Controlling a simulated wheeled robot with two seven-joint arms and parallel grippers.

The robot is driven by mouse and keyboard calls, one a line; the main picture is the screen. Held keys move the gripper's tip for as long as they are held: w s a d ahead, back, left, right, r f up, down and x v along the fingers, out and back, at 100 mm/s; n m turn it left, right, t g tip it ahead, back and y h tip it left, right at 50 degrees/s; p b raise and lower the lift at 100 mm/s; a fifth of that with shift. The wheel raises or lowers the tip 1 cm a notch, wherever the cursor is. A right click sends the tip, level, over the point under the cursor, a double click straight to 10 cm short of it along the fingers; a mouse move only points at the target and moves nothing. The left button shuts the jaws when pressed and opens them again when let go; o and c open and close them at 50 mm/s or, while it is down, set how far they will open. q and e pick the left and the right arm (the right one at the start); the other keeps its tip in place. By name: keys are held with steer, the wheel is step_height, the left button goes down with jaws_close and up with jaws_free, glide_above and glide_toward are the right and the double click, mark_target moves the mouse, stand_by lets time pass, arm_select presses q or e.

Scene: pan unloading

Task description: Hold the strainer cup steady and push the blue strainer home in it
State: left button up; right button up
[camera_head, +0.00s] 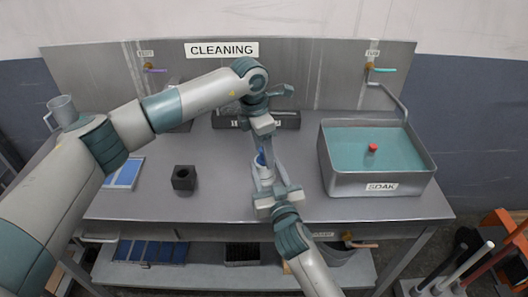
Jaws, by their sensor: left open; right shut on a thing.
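The white strainer cup (255,173) stands on the grey table near the middle, partly hidden by my grippers. The blue strainer (260,158) shows as a small blue patch at the cup's top. How deep it sits in the cup cannot be told. My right gripper (267,180) comes from the front and is shut on the strainer cup. My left gripper (260,147) reaches down from above, open, with its fingers close over the blue strainer. Whether it touches the strainer cannot be told.
A grey tub of water labelled SOAK (340,185) stands at right, with a red item (373,148) in it. A black block (184,178) and a blue-topped tray (124,174) lie at left. A dark rack (286,119) is behind. The front right table is clear.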

arm_select(q)
step_height(320, 180, up, 11)
steer(key=a, duration=0.1)
steer(key=shift+s+a, duration=0.3)
steer(key=shift+s, duration=0.1)
stand_by(0.4)
arm_select(e)
steer(key=o, duration=1.2)
steer(key=shift+o, duration=0.2)
steer(key=shift+s, duration=0.1)
steer(key=v, duration=1.1)
steer(key=shift+s+d, duration=0.15)
steer(key=shift+s, duration=0.25)
